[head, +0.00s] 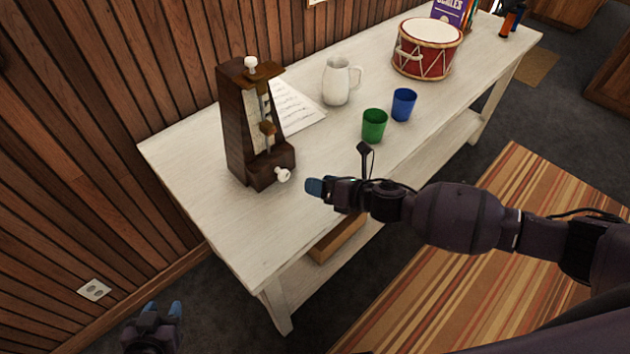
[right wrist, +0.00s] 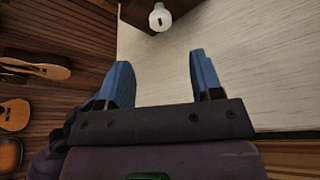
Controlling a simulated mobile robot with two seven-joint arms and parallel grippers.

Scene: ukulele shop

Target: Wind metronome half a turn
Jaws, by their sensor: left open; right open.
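A dark wooden metronome (head: 240,125) stands upright at the left part of the white table. A white winding key (head: 283,174) sticks out low on its right side, and a white knob tops it. The key (right wrist: 160,18) also shows at the top of the right wrist view, beyond my fingertips. My right gripper (head: 314,187) is open and empty, just right of the key and apart from it. Its blue fingers (right wrist: 160,72) are spread in the right wrist view. My left gripper (head: 162,308) is open and empty, low at the left, off the table.
On the white table (head: 190,165) are sheet music (head: 296,115), a white pitcher (head: 337,82), a green cup (head: 374,126), a blue cup (head: 403,104) and a red drum (head: 427,50). A wood-panelled wall runs behind. A wooden box (head: 338,240) sits on the lower shelf.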

